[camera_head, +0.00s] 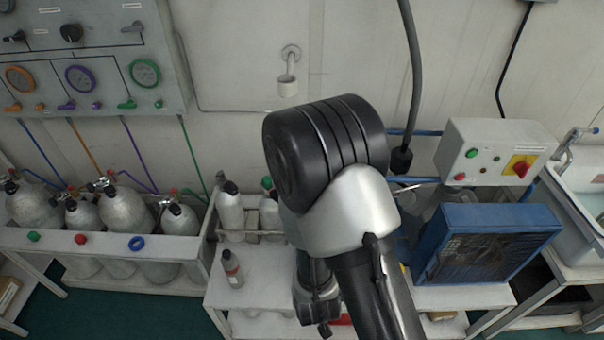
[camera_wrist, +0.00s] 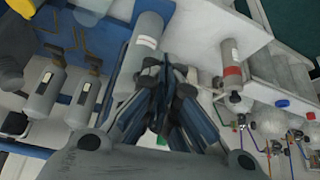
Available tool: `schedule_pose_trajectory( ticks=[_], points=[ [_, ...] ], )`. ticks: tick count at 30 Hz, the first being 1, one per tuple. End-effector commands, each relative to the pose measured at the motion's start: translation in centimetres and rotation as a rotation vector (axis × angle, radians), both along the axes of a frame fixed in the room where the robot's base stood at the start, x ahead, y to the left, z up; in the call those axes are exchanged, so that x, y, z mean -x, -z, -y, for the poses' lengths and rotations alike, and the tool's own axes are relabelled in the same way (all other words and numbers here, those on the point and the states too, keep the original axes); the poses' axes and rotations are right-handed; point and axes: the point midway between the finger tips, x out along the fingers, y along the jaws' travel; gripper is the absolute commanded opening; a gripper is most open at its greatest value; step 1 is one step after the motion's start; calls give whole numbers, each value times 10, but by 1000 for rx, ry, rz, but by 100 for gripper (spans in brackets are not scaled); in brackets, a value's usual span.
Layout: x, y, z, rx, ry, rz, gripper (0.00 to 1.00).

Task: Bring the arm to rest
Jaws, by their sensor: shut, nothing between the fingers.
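My arm rises through the middle of the head view, with its black and silver elbow in front of the bench. My gripper (camera_wrist: 168,78) shows in the wrist view with its dark fingers together and nothing between them. It points at the bench area, where a grey cylinder with a white label (camera_wrist: 146,48) lies beyond the fingers. I cannot tell whether the fingers touch that cylinder. In the head view the gripper is not clearly seen; the lower arm hangs over the bench and partly hides it.
A small bottle with a red band (camera_head: 232,268) stands on the white bench (camera_head: 260,292). A rack of grey cylinders (camera_head: 130,212) is at left, below the gauge panel (camera_head: 90,50). A blue heater-like box (camera_head: 490,240) and a switch box (camera_head: 495,152) are at right.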

Motion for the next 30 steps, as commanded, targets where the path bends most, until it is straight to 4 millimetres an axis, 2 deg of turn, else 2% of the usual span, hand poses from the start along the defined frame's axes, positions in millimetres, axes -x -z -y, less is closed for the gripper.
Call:
schedule_pose_trajectory(
  ticks=[5,7,11,14,20,24,30],
  points=[
    [-18,-56,0,-53,22,-10,0],
    [-22,-86,4,-75,29,-21,0],
    [-19,-140,16,-99,34,-41,0],
    [-10,-180,28,-108,35,-53,0],
    [29,-253,61,-95,45,-69,0],
    [68,-294,86,-69,64,-79,0],
    [122,-326,111,-30,99,-98,0]
  ],
)
